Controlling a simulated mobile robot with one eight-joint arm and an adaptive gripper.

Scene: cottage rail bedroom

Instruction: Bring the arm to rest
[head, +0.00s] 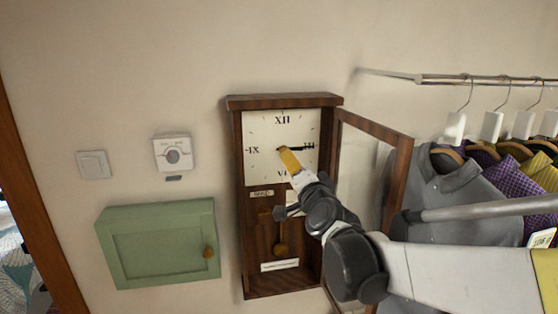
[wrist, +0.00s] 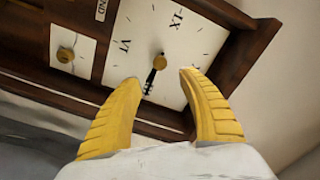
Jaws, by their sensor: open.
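A dark wooden wall clock (head: 332,255) hangs in the middle of the head view. Its glazed door (head: 402,170) stands swung open to the right. The white dial (head: 258,130) has Roman numerals, and a black hand (head: 296,149) points toward III. My gripper (head: 284,153) is in front of the dial near its centre. In the wrist view my gripper (wrist: 160,78) has its two yellow fingers apart, with nothing held. The brass hub (wrist: 159,61) and dark hand (wrist: 151,82) show in the gap between the fingers. Whether a finger touches the dial or hand cannot be told.
A green wall cabinet (head: 160,245), shut, is at lower left, below a thermostat (head: 173,154) and a switch (head: 93,165). Shirts (head: 450,215) hang from a rail (head: 450,79) at right, close to my arm. The wall above the clock is clear.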

